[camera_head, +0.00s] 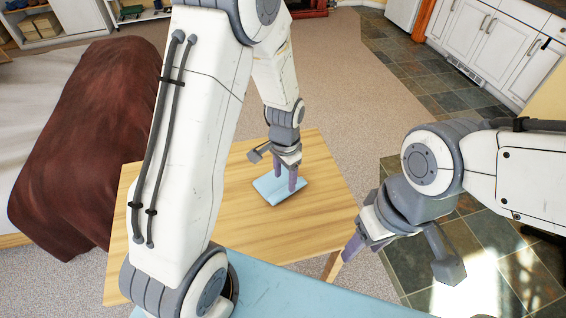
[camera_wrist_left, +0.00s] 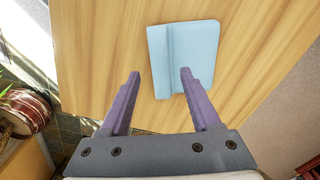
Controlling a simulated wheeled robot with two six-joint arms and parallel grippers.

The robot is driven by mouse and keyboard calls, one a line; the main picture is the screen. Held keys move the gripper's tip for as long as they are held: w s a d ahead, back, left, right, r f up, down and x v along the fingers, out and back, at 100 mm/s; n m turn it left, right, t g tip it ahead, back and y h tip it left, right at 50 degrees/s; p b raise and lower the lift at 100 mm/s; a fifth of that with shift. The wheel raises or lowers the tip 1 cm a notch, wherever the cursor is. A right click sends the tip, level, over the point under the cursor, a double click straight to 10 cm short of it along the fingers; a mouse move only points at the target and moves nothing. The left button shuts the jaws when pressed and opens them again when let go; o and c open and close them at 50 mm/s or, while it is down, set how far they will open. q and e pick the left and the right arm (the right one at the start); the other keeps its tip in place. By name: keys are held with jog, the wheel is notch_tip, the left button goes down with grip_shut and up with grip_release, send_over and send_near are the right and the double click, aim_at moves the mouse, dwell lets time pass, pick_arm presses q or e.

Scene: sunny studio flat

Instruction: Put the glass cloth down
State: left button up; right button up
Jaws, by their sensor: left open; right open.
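The glass cloth (camera_head: 267,187) is a folded light blue square lying flat on the wooden table (camera_head: 240,212). In the left wrist view the cloth (camera_wrist_left: 198,45) lies on the bare wood (camera_wrist_left: 100,60), with a fold line along it. My left gripper (camera_head: 284,184) is over the cloth, pointing down. In the left wrist view its purple fingers (camera_wrist_left: 159,75) are spread apart with nothing held between them, and one fingertip overlaps the cloth in the picture. Whether the fingers touch the cloth I cannot tell. My right gripper (camera_head: 352,248) is open and empty beyond the table's right edge.
A bed with a brown blanket (camera_head: 95,130) stands left of the table. White kitchen cabinets (camera_head: 490,45) line the back right, over dark floor tiles (camera_head: 420,80). The table top around the cloth is clear. Carpet (camera_head: 345,100) lies open behind the table.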

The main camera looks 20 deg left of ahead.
pick_arm(q)
notch_tip(320, 180, up, 7)
jog(key=s+d+r, duration=0.3)
jog(key=s, duration=0.4)
jog(key=s+d+r, duration=0.3)
jog(key=s+d, duration=0.1)
jog(key=s, duration=0.2)
jog(key=s+d+r+h, duration=0.1)
jog(key=s+d+r, duration=0.2)
jog(key=s, duration=0.4)
jog(key=shift+s+d+r+m, duration=0.15)
jog(key=shift+s+d+m, duration=0.15)
jog(key=shift+s+d, duration=0.1)
